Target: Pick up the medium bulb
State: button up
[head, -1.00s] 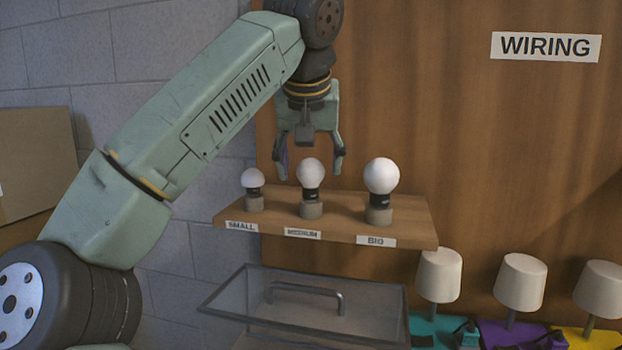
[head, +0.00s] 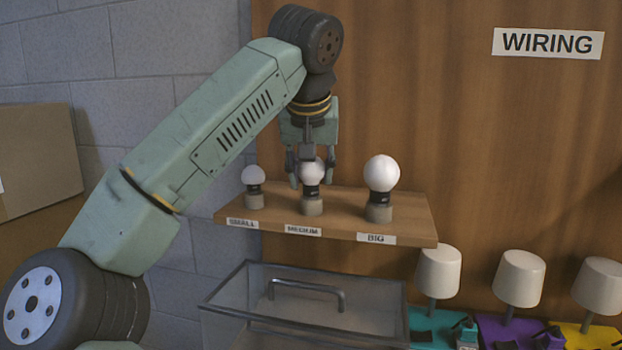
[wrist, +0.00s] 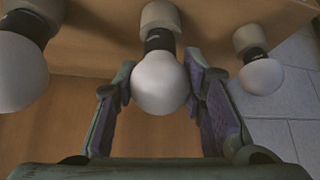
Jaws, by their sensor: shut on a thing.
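The medium bulb (head: 312,171) is white with a black base and stands upright in a grey holder (head: 312,206) above the MEDIUM label. My gripper (head: 311,184) points down over it, with a finger on each side of the globe. In the wrist view the medium bulb (wrist: 161,83) sits between the purple-padded fingers (wrist: 165,90), and the gripper is shut on it. Part of the globe is hidden behind my gripper in the head view. The bulb is still in its holder on the shelf.
The small bulb (head: 252,176) stands left and the big bulb (head: 381,174) right on the wooden shelf (head: 345,206). A clear bin with a handle (head: 306,291) is below. Several lamps with white shades (head: 438,271) stand at lower right. A WIRING sign (head: 548,43) is on the wall.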

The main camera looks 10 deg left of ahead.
jog(key=shift+c, duration=1.4)
